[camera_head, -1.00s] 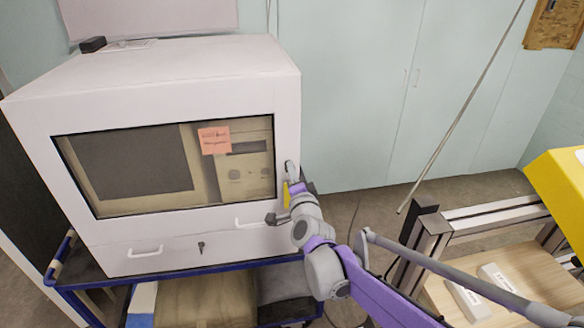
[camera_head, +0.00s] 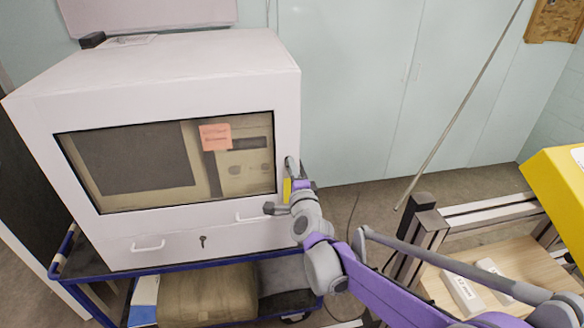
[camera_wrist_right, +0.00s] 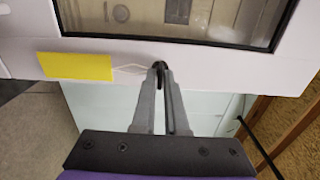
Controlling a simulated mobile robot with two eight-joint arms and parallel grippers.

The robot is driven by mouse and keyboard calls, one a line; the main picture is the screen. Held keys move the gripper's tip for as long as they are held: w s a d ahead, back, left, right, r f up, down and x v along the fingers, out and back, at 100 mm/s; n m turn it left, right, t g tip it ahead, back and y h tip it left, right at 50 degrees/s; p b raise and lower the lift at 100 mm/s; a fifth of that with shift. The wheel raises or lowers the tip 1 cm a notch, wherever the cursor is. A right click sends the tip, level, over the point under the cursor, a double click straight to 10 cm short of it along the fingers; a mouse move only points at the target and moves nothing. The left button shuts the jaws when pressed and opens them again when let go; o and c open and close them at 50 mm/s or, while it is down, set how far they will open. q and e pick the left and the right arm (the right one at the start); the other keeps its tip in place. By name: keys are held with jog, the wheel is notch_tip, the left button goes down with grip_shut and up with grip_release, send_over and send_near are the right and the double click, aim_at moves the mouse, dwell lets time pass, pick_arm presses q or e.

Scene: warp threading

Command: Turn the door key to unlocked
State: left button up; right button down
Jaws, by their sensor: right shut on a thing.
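The white cabinet (camera_head: 178,228) has a windowed door. A small dark door key (camera_wrist_right: 160,66) sits at the door's frame in the wrist view. A yellow tag (camera_wrist_right: 75,66) hangs from it on a pale string. The tag also shows at the cabinet's right edge in the head view (camera_head: 287,190). My right gripper (camera_wrist_right: 161,70) is shut on the key, its fingertips covering most of it. In the head view this gripper (camera_head: 290,168) is at the right edge of the cabinet front, where the key is hidden. My left gripper is not in view.
The cabinet stands on a blue-framed cart (camera_head: 185,268). A second small key (camera_head: 203,241) is in the drawer front below, between two handles. A metal-framed bench (camera_head: 490,211) and a yellow object (camera_head: 560,195) are at right. Floor shows between cart and bench.

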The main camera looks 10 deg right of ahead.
jog(key=c, duration=1)
grip_release()
jog(key=shift+s, duration=0.1)
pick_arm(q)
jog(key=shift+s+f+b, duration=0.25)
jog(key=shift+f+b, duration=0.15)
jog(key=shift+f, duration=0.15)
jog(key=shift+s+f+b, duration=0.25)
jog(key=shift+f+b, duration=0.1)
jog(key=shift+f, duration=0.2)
pick_arm(e)
jog(key=s, duration=1)
jog(key=shift+s, duration=0.3)
jog(key=s+d+f+n+g, duration=0.2)
jog(key=s+f+n+g, duration=0.4)
jog(key=s+f+n, duration=0.3)
jog(key=s+d+f+n+g, duration=0.2)
jog(key=s+f+n+g, duration=0.4)
jog(key=s, duration=1.1)
notch_tip(320, 180, down, 4)
jog(key=n, duration=0.3)
jog(key=shift+s+d, duration=0.2)
jog(key=shift+d, duration=0.05)
